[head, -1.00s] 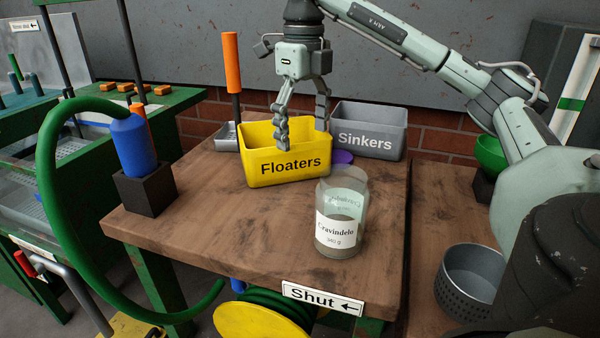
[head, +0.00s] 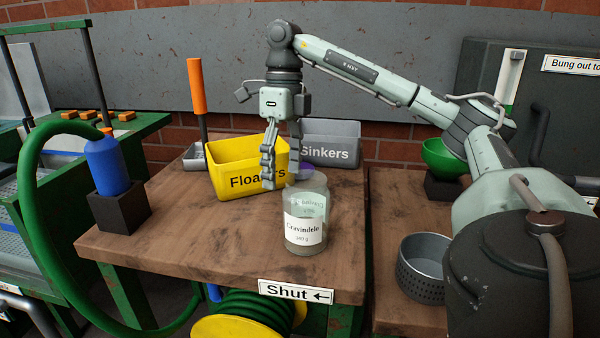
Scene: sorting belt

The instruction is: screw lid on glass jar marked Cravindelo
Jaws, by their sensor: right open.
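The clear glass jar marked Cravindelo (head: 306,230) stands upright on the wooden table near its front edge, with greyish contents low inside. Its mouth looks uncovered. A purple round thing (head: 305,170), perhaps the lid, lies on the table just behind the jar, partly hidden by the jar and a finger. My right gripper (head: 281,180) points down, open and empty, with its fingers apart between the yellow bin and the jar, near the purple thing. I cannot tell whether a finger touches it. My left gripper is not in view.
A yellow Floaters bin (head: 226,181) and a grey Sinkers bin (head: 338,153) stand behind. A blue bottle (head: 106,166) in a dark block stands at the left. A perforated metal pot (head: 420,268) is on the right-hand table. The table's front left is clear.

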